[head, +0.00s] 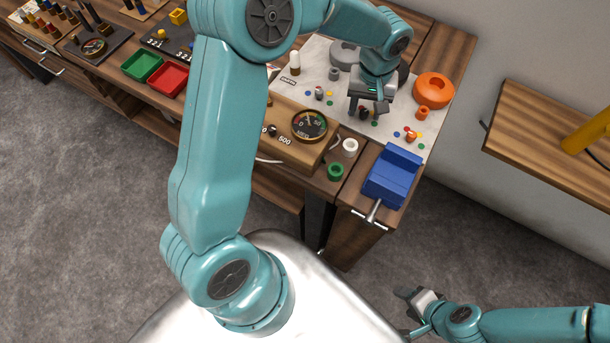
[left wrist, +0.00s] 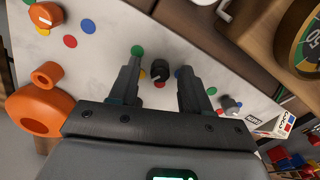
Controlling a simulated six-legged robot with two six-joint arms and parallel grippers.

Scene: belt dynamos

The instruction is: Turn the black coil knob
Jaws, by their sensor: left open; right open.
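The black knob (head: 364,114) stands on the pale board (head: 318,55), partly hidden beside my left gripper (head: 370,103) in the head view. In the left wrist view, the black knob (left wrist: 160,71) shows between the two spread fingers of my left gripper (left wrist: 160,64), with a gap on each side. I cannot tell how far the fingertips reach down beside it. Coloured dots lie around the knob on the board. My right gripper (head: 418,305) is at the lower right of the head view, away from the bench, and is open and empty.
An orange ring (head: 434,90) and smaller orange pieces stand at the board's right. A small grey knob (left wrist: 230,104) stands on the other side. A meter box (head: 290,128) and a blue vise (head: 393,176) stand toward the bench front. Red (head: 169,79) and green trays lie left.

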